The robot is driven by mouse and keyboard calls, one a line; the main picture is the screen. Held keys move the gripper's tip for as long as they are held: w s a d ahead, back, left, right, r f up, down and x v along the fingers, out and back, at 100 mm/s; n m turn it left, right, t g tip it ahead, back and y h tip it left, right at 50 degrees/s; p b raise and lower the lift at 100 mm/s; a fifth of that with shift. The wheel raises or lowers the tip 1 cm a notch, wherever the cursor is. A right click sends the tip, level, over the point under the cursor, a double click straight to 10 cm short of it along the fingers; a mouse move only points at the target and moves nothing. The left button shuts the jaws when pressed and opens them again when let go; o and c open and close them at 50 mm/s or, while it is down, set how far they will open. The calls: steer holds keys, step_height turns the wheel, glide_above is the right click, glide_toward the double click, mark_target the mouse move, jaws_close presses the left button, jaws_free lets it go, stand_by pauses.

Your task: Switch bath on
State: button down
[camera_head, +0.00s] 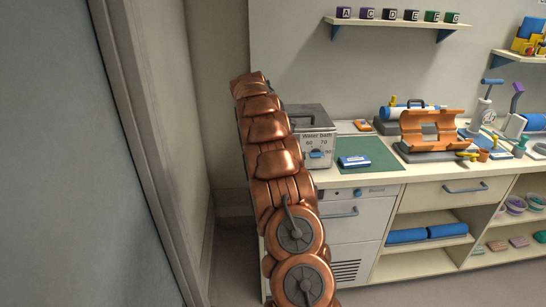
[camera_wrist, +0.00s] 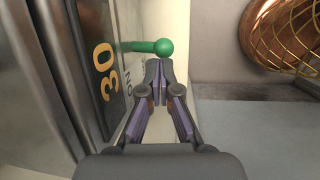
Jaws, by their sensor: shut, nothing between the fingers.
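The water bath (camera_head: 317,138) is a grey box on the counter, lettered "Water bath", with a blue knob (camera_head: 316,154) on its front. My copper arm hides its left side in the head view. The wrist view shows a metal side with a dark strip marked "30" (camera_wrist: 103,70) and the letters "ON" beside it. A green lever with a ball end (camera_wrist: 163,47) sticks out there to the right. My gripper (camera_wrist: 160,66) is shut and empty, its tips just below the green ball. I cannot tell whether they touch. The head view does not show my gripper.
A green mat (camera_head: 372,152) with a blue-and-white box (camera_head: 354,162) lies right of the bath. An orange holder (camera_head: 432,128) stands further right. A wall (camera_head: 165,100) closes the left side. A copper mesh part (camera_wrist: 285,35) shows top right in the wrist view.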

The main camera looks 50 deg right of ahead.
steer(key=w+p+v, duration=0.1)
steer(key=p+v, duration=0.4)
steer(key=v, duration=0.4)
steer(key=shift+w+d+p, duration=0.35)
steer(key=shift+w+d, duration=0.05)
steer(key=shift+r, duration=0.1)
